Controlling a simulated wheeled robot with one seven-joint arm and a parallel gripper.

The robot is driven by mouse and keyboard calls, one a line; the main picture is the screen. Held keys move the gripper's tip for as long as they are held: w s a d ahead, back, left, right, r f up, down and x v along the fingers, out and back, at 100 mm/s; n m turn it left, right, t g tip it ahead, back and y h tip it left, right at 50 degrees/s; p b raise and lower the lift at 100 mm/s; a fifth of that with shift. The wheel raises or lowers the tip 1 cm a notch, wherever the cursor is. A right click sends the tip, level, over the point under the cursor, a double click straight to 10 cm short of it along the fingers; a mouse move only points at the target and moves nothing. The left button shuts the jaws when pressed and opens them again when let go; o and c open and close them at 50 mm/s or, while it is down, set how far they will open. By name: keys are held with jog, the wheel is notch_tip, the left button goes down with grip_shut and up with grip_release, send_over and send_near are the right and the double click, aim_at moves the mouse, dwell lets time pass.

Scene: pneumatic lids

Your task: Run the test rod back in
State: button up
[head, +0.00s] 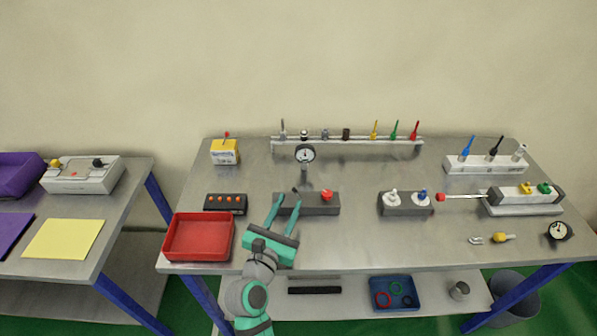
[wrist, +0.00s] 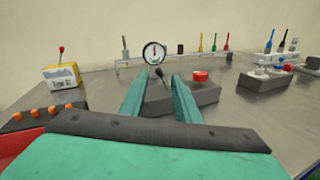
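A pale rod (head: 464,197) with a red tip (head: 440,197) sticks out leftward from a white cylinder (head: 520,206) with dark ends, on the right of the bench. A dark grey block (head: 316,204) in the middle carries a red button (head: 327,195) and a small black lever. In the wrist view the block (wrist: 196,95), red button (wrist: 200,76) and lever (wrist: 159,74) show ahead. My gripper (head: 289,199) is open at the block's left front. In the wrist view its fingertips (wrist: 158,77) appear on either side of the lever; whether they touch it I cannot tell.
A round gauge (head: 305,154) stands behind the block. A red tray (head: 198,238) and an orange-buttoned box (head: 225,203) lie left of my gripper. A grey block with white and blue knobs (head: 406,204) stands right. The bench front between middle and right is clear.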

jog(key=x, duration=1)
jog(key=shift+w, duration=0.15)
jog(key=shift+a, duration=0.1)
grip_shut()
